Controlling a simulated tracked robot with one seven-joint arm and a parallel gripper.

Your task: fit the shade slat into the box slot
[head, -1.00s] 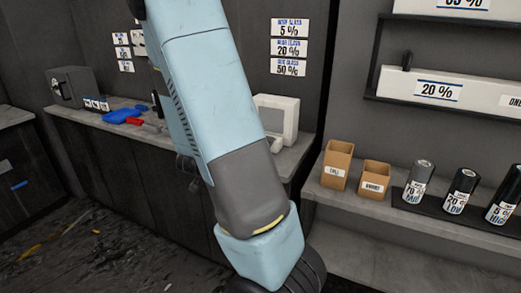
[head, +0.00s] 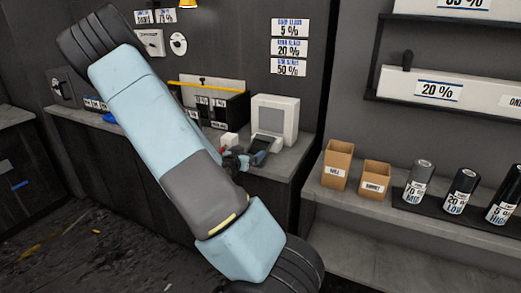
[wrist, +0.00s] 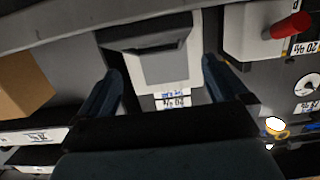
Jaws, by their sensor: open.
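My gripper (head: 258,150) is at the counter in front of a white boxy device, partly hidden by my arm. In the wrist view my gripper (wrist: 161,70) has its two dark fingers wide apart, with nothing held between them. A black box (head: 232,108) with several white labels on its front stands on the counter left of the device; my arm covers part of it. I cannot pick out the shade slat or a particular slot for certain.
The white device (head: 287,110) fills the gap between the fingers in the wrist view (wrist: 165,65). Two cardboard boxes (head: 337,165) and several dark rolls (head: 461,190) stand on the right shelf. A white unit with a red knob (wrist: 290,26) is at the wrist view's upper right.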

